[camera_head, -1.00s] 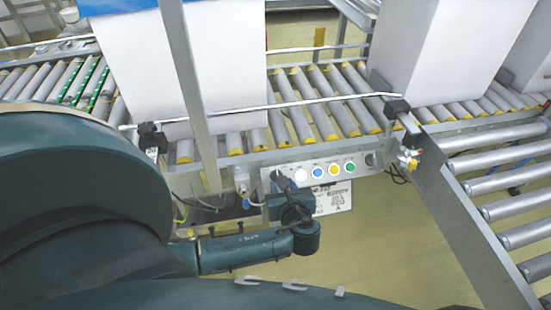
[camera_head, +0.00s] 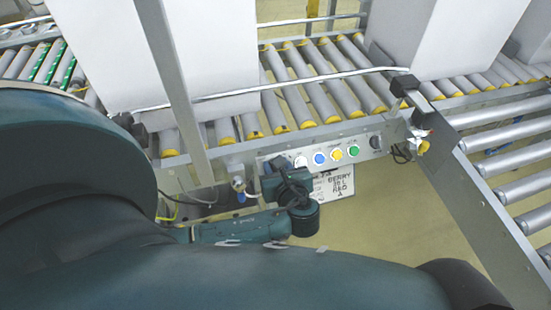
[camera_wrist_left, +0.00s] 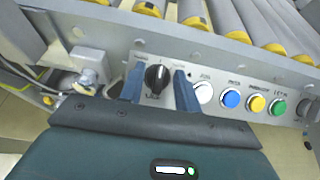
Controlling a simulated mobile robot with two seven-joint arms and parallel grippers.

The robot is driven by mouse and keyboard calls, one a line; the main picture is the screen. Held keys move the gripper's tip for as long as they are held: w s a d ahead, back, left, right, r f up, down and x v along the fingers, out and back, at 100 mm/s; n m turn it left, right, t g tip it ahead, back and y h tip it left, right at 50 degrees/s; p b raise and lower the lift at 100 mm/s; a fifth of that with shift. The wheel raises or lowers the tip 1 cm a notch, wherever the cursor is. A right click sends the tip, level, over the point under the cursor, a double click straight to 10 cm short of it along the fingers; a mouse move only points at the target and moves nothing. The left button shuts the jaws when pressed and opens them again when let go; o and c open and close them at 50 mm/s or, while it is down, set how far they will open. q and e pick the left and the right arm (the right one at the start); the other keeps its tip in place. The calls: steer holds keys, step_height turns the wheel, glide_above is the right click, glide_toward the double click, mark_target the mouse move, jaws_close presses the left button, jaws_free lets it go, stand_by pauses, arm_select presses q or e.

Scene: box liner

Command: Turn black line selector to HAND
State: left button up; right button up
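The black line selector (camera_wrist_left: 157,78) is a round black knob at the left end of the grey control panel (camera_wrist_left: 215,78) in the left wrist view. Its pointer ridge stands roughly upright; the small labels around it are too blurred to read. My left gripper (camera_wrist_left: 159,73) is open, with one blue finger on each side of the knob and a visible gap to each. In the head view my left gripper (camera_head: 274,176) is at the left end of the panel and hides most of the selector. My right gripper is not in view.
White (camera_head: 301,161), blue (camera_head: 319,158), yellow (camera_head: 336,154) and green (camera_head: 354,150) buttons line the panel right of the selector. A valve fitting (camera_wrist_left: 88,76) is left of the gripper. The roller conveyor (camera_head: 300,107) with tall white boxes (camera_head: 170,50) runs behind.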

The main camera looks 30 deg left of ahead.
arm_select(q)
jaws_close()
stand_by(0.4)
